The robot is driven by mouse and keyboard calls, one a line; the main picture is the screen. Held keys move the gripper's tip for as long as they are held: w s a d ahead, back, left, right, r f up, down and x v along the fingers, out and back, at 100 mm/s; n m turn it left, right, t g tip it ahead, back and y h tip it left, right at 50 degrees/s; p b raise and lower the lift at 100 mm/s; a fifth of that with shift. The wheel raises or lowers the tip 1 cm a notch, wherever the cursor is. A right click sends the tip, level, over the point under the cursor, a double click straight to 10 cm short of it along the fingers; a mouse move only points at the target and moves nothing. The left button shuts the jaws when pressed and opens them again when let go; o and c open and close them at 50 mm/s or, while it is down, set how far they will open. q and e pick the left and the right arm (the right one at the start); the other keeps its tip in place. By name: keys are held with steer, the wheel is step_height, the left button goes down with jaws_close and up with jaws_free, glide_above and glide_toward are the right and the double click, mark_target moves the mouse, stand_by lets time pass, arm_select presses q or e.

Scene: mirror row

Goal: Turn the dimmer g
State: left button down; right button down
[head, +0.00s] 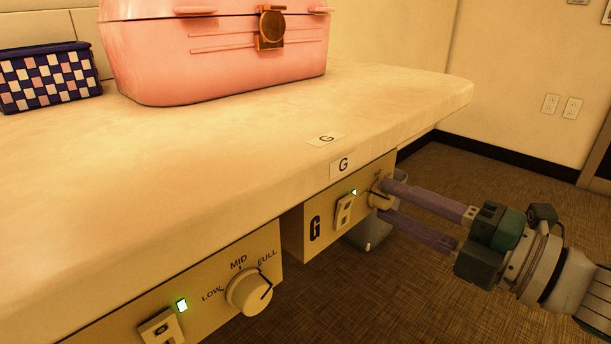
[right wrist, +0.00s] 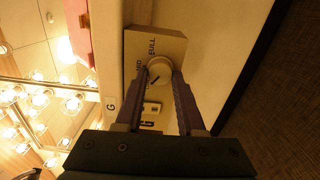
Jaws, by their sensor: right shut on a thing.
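Dimmer G is a cream box under the counter edge, marked with a black G, with a round cream knob (head: 379,197) at its right end. A rocker switch (head: 344,211) and a lit green lamp (head: 353,191) are beside the knob. My right gripper (head: 384,201) is shut on this knob, its purple fingers on either side. In the right wrist view the knob (right wrist: 158,71) sits between the fingertips (right wrist: 160,73), with a dark slanted pointer line on its face. FULL and MID are readable around it; LOW is not visible there. My left gripper is not in view.
A second dimmer knob (head: 250,292) with LOW, MID and FULL marks is nearer, left of G. A pink case (head: 215,60) and a checkered pouch (head: 48,78) stand on the counter (head: 230,135). Open carpeted floor (head: 450,165) lies right of the counter.

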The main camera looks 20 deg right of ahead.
steer(key=shift+n, duration=0.5)
steer(key=c, duration=0.5)
jaws_free()
steer(key=shift+s, duration=0.1)
steer(key=p+v, duration=0.1)
steer(key=v, duration=0.8)
steer(key=shift+s+d+p, duration=0.2)
steer(key=shift+s+p, duration=0.15)
